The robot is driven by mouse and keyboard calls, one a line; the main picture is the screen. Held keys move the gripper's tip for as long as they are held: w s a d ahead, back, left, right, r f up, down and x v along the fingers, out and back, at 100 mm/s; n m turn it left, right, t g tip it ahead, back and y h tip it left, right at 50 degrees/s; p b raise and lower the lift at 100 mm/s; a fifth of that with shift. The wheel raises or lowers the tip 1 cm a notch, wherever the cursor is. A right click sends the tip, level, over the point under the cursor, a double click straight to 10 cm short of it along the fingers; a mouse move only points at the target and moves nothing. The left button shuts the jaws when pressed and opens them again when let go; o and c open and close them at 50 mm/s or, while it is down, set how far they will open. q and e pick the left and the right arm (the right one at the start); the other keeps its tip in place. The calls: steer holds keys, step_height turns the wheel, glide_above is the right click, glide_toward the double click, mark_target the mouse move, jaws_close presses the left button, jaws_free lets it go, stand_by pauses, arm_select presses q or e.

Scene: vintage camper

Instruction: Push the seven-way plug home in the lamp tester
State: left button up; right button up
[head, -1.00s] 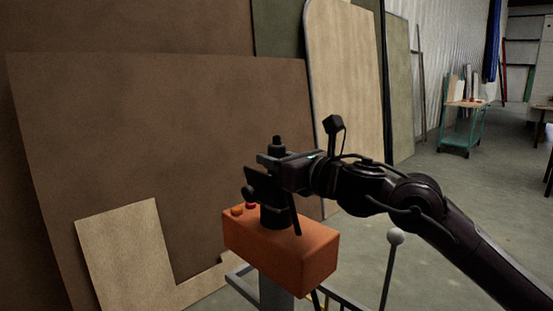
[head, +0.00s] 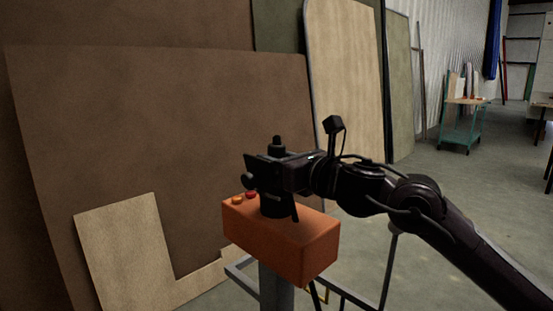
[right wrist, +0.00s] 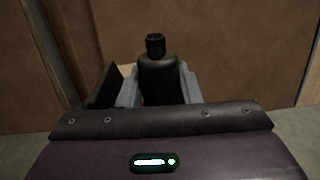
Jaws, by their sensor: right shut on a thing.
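The lamp tester is an orange box (head: 285,243) on a grey post, with a dark round socket (head: 273,209) on top. My right gripper (head: 270,170) is shut on the black seven-way plug (head: 277,145), which stands upright directly over the socket. The plug's top also shows between the fingers in the right wrist view (right wrist: 157,75). A dark flat flap (head: 256,165) is beside the plug on the left. The fingers and flap hide the join between plug and socket, so I cannot tell how deep the plug sits. My left gripper is out of view.
Red and orange knobs (head: 251,195) are on the box top, left of the socket. Large brown panels (head: 170,130) lean behind the tester. A green trolley (head: 461,123) stands far off at the right. Open floor (head: 430,200) lies between.

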steer(key=shift+f+b, duration=0.65)
steer(key=shift+f, duration=0.15)
steer(key=o, duration=1.1)
steer(key=shift+s, duration=0.1)
steer(key=v, duration=0.7)
steer(key=shift+d+f, duration=0.1)
steer(key=shift+d, duration=0.05)
steer(key=shift+s+d, duration=0.15)
steer(key=shift+d, duration=0.1)
